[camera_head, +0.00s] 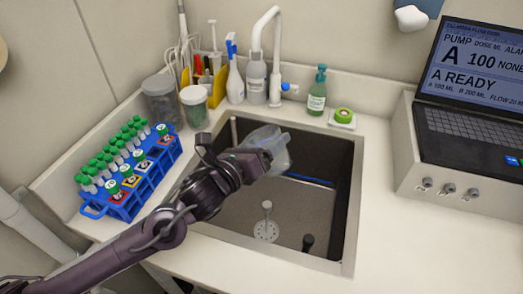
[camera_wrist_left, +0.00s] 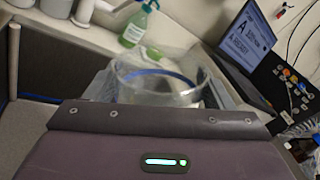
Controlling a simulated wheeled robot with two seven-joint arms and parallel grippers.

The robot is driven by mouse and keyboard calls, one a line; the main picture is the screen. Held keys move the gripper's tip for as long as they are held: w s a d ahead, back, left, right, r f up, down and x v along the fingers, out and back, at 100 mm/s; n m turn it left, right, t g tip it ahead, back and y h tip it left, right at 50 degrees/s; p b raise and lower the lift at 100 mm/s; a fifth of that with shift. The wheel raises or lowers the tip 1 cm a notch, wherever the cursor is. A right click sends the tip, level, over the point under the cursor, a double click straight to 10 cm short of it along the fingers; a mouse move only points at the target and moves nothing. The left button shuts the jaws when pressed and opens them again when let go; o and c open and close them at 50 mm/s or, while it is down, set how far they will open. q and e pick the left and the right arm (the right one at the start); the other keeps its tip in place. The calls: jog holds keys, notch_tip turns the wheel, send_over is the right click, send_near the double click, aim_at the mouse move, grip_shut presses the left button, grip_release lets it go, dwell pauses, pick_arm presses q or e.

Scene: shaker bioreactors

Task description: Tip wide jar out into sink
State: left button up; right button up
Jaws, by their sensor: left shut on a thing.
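The wide jar (camera_head: 268,146) is clear and see-through. My left gripper (camera_head: 256,158) is shut on it and holds it above the back part of the sink (camera_head: 265,215). In the head view the jar looks tilted, with its bottom or mouth hard to tell apart. In the left wrist view the jar (camera_wrist_left: 158,84) shows its round rim beyond the gripper body, between the fingers. I cannot tell whether any liquid is in it. The sink basin below has a drain (camera_head: 266,231) in its floor. My right gripper is not in view.
A blue rack (camera_head: 130,178) of green-capped tubes stands left of the sink. Two lidded jars (camera_head: 194,105), bottles, a white faucet (camera_head: 270,40) and a green soap bottle (camera_head: 317,92) line the back. A pump with a screen (camera_head: 470,80) stands at the right.

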pick_arm(q)
jog(key=m+b, duration=0.4)
jog(key=shift+s+d, duration=0.2)
jog(key=shift+d, duration=0.15)
jog(key=shift+d+r+m+b, duration=0.1)
jog(key=shift+r+m+b, duration=0.05)
jog(key=shift+m+b, duration=0.55)
jog(key=shift+s+r, duration=0.1)
jog(key=shift+r, duration=0.05)
